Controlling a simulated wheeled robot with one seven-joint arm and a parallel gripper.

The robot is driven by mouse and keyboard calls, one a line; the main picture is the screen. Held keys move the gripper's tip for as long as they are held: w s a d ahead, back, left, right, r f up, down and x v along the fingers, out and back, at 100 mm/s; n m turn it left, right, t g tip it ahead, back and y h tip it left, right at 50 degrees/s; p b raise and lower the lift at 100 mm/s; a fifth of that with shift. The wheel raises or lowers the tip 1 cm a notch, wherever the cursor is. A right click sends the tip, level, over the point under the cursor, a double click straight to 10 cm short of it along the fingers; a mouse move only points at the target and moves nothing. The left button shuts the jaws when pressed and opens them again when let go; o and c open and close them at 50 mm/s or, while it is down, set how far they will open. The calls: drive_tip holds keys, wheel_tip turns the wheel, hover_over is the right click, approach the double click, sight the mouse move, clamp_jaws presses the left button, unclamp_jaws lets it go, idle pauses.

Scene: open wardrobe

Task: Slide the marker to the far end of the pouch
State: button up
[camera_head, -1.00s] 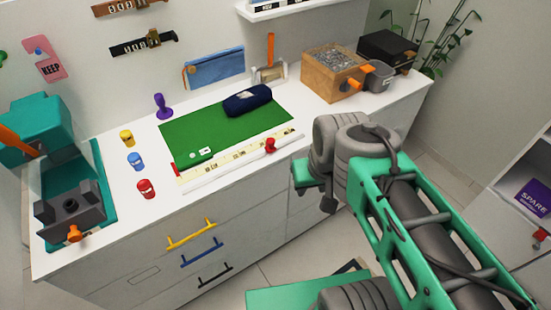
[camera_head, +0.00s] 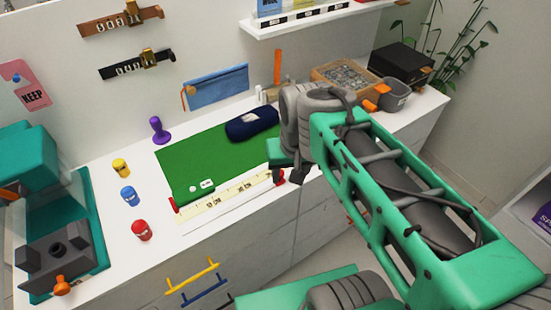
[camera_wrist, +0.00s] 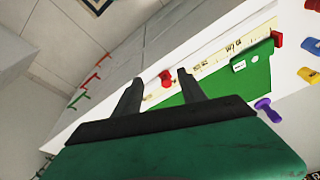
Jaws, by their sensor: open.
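A red marker (camera_head: 281,178) sits near the right end of the cream ruler (camera_head: 228,195) along the front of the green mat (camera_head: 195,160). A dark navy pouch (camera_head: 252,124) with a pale label lies on the mat behind the ruler's right part. My gripper (camera_head: 288,177) is open by the counter's front edge, partly covering the marker in the head view. In the wrist view the red marker (camera_wrist: 166,78) shows between the two dark fingertips (camera_wrist: 159,76); I see no contact. The pouch is not visible there.
A blue zipped pouch (camera_head: 216,86) is on the wall. Yellow, blue and red small pieces (camera_head: 141,230) and a purple knob (camera_head: 157,130) stand left of the mat. A gravel-filled box (camera_head: 345,76) and grey cup (camera_head: 392,93) stand at the right.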

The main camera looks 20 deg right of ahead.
drive_tip(key=w+f+m+g, duration=0.1)
drive_tip(key=w, duration=0.2)
drive_tip(key=w+f+m, duration=0.1)
drive_tip(key=w, duration=0.2)
drive_tip(key=w+m+g+b, duration=0.1)
drive_tip(key=w+m, duration=0.1)
drive_tip(key=w, duration=0.1)
drive_tip(key=shift+w+d+f+g, duration=0.2)
drive_tip(key=shift+f+g, duration=0.1)
drive_tip(key=shift+f, duration=0.1)
drive_tip(key=shift+w+f, duration=0.15)
drive_tip(key=shift+f, duration=0.1)
wheel_tip(320, 180, down, 7)
drive_tip(key=shift+f+p, duration=0.1)
drive_tip(key=shift+p, duration=0.3)
clamp_jaws()
